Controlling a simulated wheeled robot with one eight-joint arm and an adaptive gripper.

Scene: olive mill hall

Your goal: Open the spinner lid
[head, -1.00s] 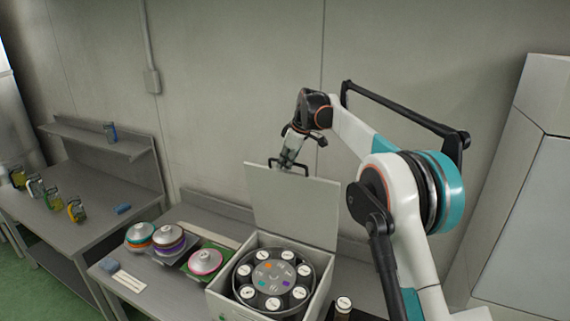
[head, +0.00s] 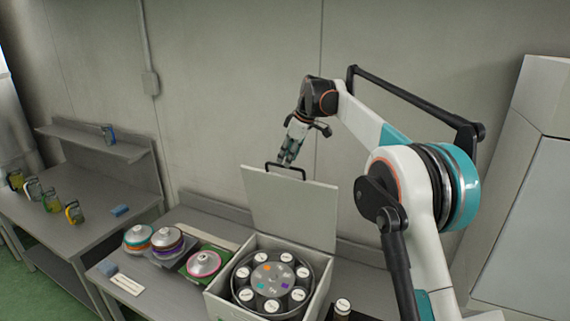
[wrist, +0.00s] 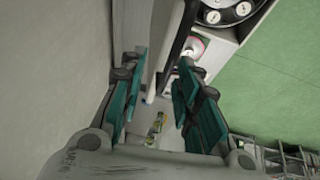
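The spinner (head: 220,303) is a pale square box with a dark round rotor (head: 270,280) holding several white-capped tubes. Its lid (head: 290,207) stands raised, nearly upright, at the back of the box, with a dark handle (head: 286,169) on its top edge. My gripper (head: 287,160) is at the handle in the head view, pointing down; whether it touches is unclear. In the wrist view the teal-padded fingers of my gripper (wrist: 161,75) are apart with no object held between them. The rotor also shows in the wrist view (wrist: 222,12), at the top right.
Three round stacks, including a purple-banded one (head: 167,241), stand left of the spinner on the bench. A dark bottle with a white cap (head: 342,308) stands close on its right. A wall lies behind the lid. A side table (head: 95,212) carries several small jugs.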

